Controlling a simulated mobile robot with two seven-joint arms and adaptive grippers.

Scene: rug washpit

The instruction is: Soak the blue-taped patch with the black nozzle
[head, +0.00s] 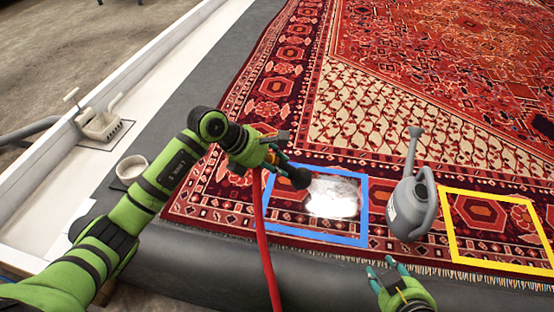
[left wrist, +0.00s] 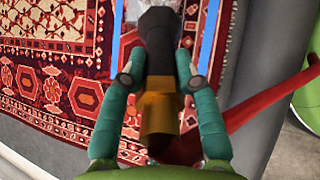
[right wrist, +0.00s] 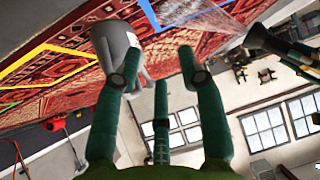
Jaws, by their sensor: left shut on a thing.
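My left gripper (head: 276,157) is shut on the black nozzle (head: 299,177), at the left part of the blue-taped patch (head: 364,212). The nozzle's black head and brass-coloured body (left wrist: 160,112) sit between the fingers in the left wrist view. A red hose (head: 263,230) hangs down from it. A whitish, shiny area of spray (head: 333,197) covers the middle and right of the patch. In the right wrist view, fine streaks of spray (right wrist: 205,20) leave the nozzle (right wrist: 264,40). My right gripper (head: 383,268) is open and empty, in front of the rug's fringed edge.
A grey watering can (head: 411,204) stands on the rug between the blue patch and a yellow-taped patch (head: 455,228). A white ledge (head: 60,170) at left carries a caddy (head: 103,124) and a round container (head: 131,169). Dark floor borders the rug.

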